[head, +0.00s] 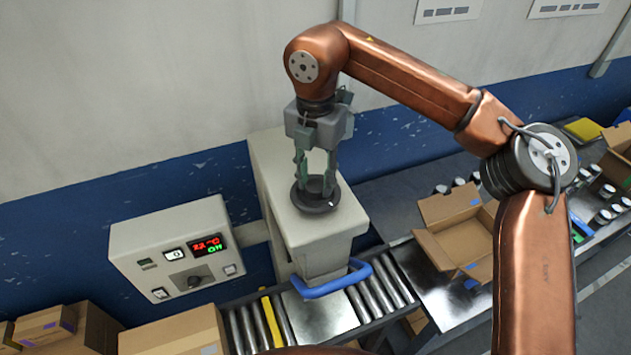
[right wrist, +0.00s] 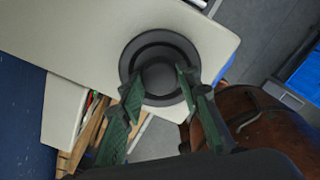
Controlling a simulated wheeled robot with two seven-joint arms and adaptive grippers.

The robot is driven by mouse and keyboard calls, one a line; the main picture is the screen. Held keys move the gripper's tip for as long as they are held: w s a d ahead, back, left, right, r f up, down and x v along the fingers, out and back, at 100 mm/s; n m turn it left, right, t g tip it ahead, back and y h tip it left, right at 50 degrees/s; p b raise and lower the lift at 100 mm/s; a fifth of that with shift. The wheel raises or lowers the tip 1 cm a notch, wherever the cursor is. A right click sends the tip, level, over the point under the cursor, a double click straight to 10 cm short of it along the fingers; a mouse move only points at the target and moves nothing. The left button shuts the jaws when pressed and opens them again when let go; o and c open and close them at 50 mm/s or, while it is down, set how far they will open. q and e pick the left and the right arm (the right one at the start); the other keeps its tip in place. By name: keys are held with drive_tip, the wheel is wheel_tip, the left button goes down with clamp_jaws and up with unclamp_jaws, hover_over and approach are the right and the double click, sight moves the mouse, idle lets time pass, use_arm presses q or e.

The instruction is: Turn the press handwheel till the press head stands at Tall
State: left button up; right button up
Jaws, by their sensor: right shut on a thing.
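The press handwheel (head: 315,198) is a dark round wheel with a central knob on top of the pale press housing (head: 325,230). It also shows in the right wrist view (right wrist: 160,52). My right gripper (head: 316,182) points straight down from above, its green fingers on both sides of the handwheel's central knob, shut on it. In the right wrist view, the fingertips (right wrist: 158,82) straddle the dark hub. The press head and any Tall marking cannot be made out. My left gripper is not in view.
A control box (head: 180,250) with a red and green display is left of the press. A roller conveyor (head: 375,285) runs below it. An open cardboard box (head: 455,235) and several cans stand at right. More boxes (head: 175,335) are at lower left.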

sight(315, 184)
drive_tip(key=shift+m+b, duration=0.4)
drive_tip(key=shift+m, duration=1.5)
drive_tip(key=o, duration=1.2)
drive_tip(key=shift+c, duration=0.2)
wheel_tip(315, 184, up, 12)
